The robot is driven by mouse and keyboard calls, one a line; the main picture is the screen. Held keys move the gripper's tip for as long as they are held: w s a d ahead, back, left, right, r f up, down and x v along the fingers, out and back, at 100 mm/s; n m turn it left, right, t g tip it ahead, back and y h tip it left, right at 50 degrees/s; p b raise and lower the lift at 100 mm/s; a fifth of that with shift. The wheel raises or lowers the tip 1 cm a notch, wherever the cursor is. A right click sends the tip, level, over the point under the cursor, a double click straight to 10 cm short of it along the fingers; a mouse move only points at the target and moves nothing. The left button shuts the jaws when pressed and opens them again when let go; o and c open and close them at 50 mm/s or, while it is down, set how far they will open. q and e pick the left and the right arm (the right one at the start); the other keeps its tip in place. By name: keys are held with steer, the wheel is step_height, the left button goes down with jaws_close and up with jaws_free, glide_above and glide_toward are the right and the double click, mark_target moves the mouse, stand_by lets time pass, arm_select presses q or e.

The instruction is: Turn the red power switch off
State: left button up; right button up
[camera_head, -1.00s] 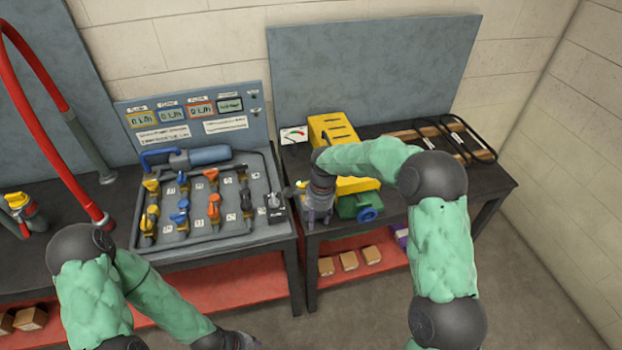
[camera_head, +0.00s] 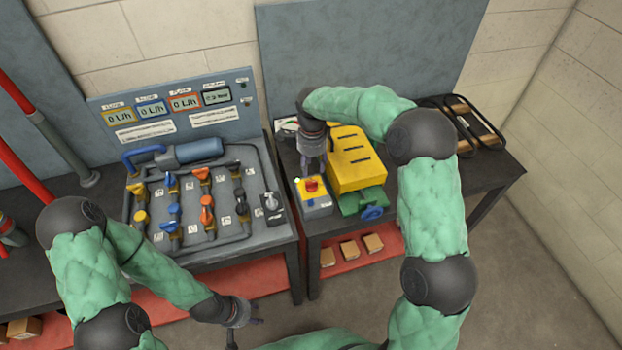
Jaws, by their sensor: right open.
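The red power switch (camera_head: 312,186) sits on a yellow plate on top of a small grey box, at the left front of the right-hand bench. Its exact position setting is too small to read. My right gripper (camera_head: 314,164) is open, pointing down just behind the switch; I cannot tell whether it touches the box. My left gripper (camera_head: 252,318) hangs in front of the benches, well away from the switch. Its fingers are too small to tell open from shut.
A yellow slotted motor housing (camera_head: 352,160) with a green part (camera_head: 362,202) stands right of the switch. The valve panel (camera_head: 262,235) fills the bench to the left. Black-framed racks (camera_head: 475,128) lie at the far right. Cartons (camera_head: 350,249) sit on the red lower shelf.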

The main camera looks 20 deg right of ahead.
mark_target(312, 183)
step_height(312, 183, down, 9)
steer(key=shift+w+r+b, duration=0.1)
steer(key=shift+r+b, duration=0.1)
steer(key=shift+b, duration=0.5)
steer(key=shift+c, duration=0.2)
jaws_close()
